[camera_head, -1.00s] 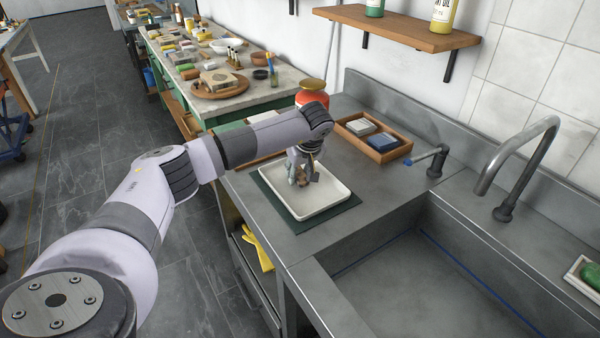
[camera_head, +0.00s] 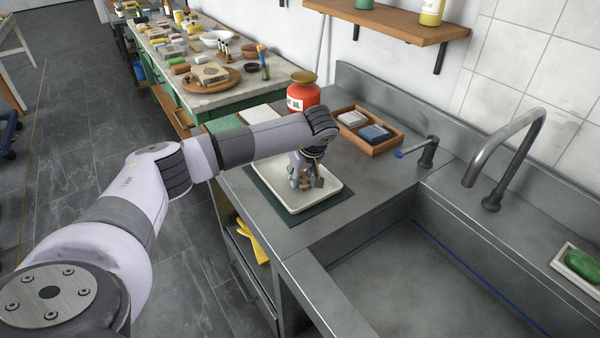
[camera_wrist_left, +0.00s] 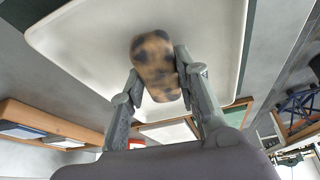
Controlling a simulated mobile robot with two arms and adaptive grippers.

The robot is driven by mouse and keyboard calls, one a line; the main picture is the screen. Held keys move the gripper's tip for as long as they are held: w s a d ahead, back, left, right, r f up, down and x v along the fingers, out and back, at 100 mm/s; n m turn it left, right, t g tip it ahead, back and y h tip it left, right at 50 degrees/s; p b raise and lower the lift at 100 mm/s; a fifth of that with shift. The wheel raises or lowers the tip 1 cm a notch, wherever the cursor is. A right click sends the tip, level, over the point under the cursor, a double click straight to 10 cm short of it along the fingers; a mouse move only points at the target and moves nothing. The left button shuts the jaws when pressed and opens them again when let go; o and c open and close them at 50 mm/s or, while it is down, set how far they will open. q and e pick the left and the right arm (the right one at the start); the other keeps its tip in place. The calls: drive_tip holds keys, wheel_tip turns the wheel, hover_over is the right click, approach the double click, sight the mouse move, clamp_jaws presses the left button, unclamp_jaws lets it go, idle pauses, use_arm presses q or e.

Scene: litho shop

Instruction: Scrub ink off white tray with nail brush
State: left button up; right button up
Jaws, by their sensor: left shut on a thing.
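The white tray (camera_head: 300,209) lies on a dark green mat (camera_head: 322,209) on the grey counter, left of the sink. My left gripper (camera_head: 305,181) is low over the tray's right part. In the left wrist view my left gripper (camera_wrist_left: 158,78) is shut on the nail brush (camera_wrist_left: 154,60), a rounded brown block with dark blotches. The brush is over or on the white tray (camera_wrist_left: 85,45); I cannot tell whether it touches. Ink on the tray cannot be made out, and the gripper hides part of it. My right gripper is not in view.
A wooden box (camera_head: 384,148) with a pale and a blue block stands behind the tray. A red can (camera_head: 304,94) is behind my arm. The sink (camera_head: 430,285) with its tap (camera_head: 490,160) lies to the right. Yellow gloves (camera_head: 252,243) hang below the counter edge.

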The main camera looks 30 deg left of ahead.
use_arm(q)
drive_tip(key=shift+r+p, duration=2.65)
drive_tip(key=shift+r, duration=1.3)
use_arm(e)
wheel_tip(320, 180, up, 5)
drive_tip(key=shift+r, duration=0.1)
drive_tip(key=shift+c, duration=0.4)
